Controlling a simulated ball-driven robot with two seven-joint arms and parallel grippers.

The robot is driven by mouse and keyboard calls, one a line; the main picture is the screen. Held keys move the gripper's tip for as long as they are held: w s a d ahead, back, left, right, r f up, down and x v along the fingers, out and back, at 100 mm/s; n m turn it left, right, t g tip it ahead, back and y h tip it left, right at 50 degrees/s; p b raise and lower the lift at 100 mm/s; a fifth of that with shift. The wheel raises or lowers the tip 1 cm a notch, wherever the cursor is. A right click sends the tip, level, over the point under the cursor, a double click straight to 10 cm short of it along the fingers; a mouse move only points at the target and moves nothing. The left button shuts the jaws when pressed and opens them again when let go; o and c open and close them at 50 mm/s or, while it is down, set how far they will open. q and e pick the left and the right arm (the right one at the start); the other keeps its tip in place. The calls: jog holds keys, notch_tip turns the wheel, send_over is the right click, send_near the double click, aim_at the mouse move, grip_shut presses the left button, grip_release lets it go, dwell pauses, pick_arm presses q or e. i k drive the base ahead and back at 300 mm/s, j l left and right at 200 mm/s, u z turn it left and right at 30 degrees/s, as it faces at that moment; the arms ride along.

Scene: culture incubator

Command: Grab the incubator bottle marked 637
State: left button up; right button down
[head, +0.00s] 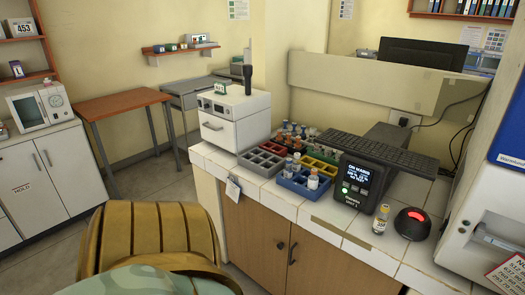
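Several small bottles stand on the white tiled counter, and I cannot read any number on them, so I cannot tell which is 637. One bottle (381,219) with a yellow and white label stands upright alone on the counter, left of a black device with a red light. Two bottles, one (312,180) at the right and one (288,168) at the left, are upright in the blue rack (300,188). More bottles (297,133) stand in racks behind, partly hidden and too small to read. Neither gripper is in view.
A dark display device (357,185) stands between the blue rack and the lone bottle. The red-lit black device (412,223) is right of that bottle. A grey rack (261,160) and a white box machine (234,115) stand at left. A yellow-brown ribbed chair-like shape (160,235) fills the lower left.

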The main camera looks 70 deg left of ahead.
aim_at(313, 182)
jog(key=j+u, duration=0.4)
jog(key=j, duration=0.5)
jog(key=i+j+u, duration=0.1)
jog(key=j+u, duration=0.3)
jog(key=j, duration=0.45)
